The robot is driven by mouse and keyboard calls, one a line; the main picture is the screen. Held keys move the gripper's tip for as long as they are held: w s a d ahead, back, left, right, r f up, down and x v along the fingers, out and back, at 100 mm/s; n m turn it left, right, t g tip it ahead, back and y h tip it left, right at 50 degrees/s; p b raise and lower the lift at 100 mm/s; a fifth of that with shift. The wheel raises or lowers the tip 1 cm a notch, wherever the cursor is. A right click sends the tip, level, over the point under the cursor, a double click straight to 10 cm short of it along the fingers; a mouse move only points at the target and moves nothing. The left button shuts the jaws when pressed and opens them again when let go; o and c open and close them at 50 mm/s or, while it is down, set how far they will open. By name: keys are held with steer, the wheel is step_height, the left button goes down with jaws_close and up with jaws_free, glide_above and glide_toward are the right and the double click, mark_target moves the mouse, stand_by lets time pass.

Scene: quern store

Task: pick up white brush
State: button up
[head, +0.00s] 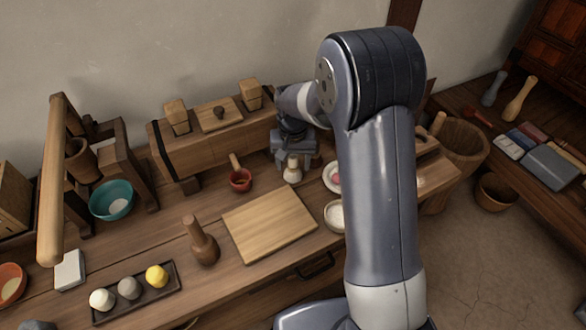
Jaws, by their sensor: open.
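The white brush (292,173) appears to be the small pale, rounded thing standing on the wooden workbench, behind the cutting board and right of a small red pot. Its upper part is close under my gripper (293,158) and partly hidden by it. My gripper points down over it with its jaws open. I cannot tell whether the jaws are around the brush or just above it.
A plate (332,178) and a white bowl (335,216) are to the right, partly behind my arm. The cutting board (270,224) lies in front. A wooden chest (215,140) stands behind.

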steer(key=shift+c, duration=0.5)
steer(key=c, duration=1)
steer(key=shift+o, duration=0.2)
step_height(320, 180, up, 10)
steer(key=shift+r+p, duration=0.1)
steer(key=shift+p, duration=0.4)
